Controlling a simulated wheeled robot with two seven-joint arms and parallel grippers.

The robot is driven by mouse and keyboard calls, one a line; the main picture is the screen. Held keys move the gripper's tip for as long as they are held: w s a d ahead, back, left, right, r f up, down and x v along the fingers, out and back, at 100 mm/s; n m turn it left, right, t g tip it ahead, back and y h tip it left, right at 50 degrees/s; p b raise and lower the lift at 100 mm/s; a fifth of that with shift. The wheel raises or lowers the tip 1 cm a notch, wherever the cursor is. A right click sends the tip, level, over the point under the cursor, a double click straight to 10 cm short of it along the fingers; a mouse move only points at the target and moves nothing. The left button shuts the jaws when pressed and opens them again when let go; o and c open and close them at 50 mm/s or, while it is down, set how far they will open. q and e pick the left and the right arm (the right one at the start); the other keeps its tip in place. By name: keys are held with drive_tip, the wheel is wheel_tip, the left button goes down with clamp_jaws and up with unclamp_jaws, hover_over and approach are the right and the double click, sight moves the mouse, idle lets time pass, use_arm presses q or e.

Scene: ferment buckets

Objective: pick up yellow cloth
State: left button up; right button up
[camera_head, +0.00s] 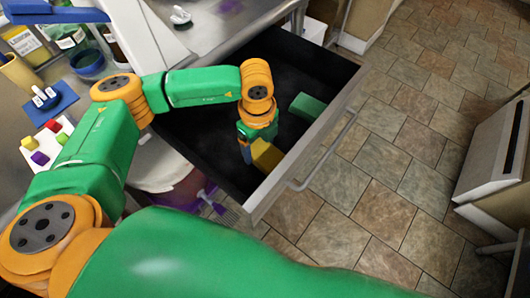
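The yellow cloth (266,155) looks like a small folded block low inside the dark open drawer (200,150). My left gripper (246,151) reaches down into the drawer, just to the left of the yellow cloth and very close to it. Its wrist hides part of the view, and I cannot tell whether the fingers touch the cloth or how far apart they are. My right gripper is outside the picture.
A green folded piece (308,107) lies in the drawer to the right. The drawer's front has a metal handle (325,155). A bucket with a purple part (170,175) stands left of the drawer. Bottles and a tray of coloured blocks (46,143) stand at left.

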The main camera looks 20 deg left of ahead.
use_arm(q)
drive_tip(key=c, duration=0.7)
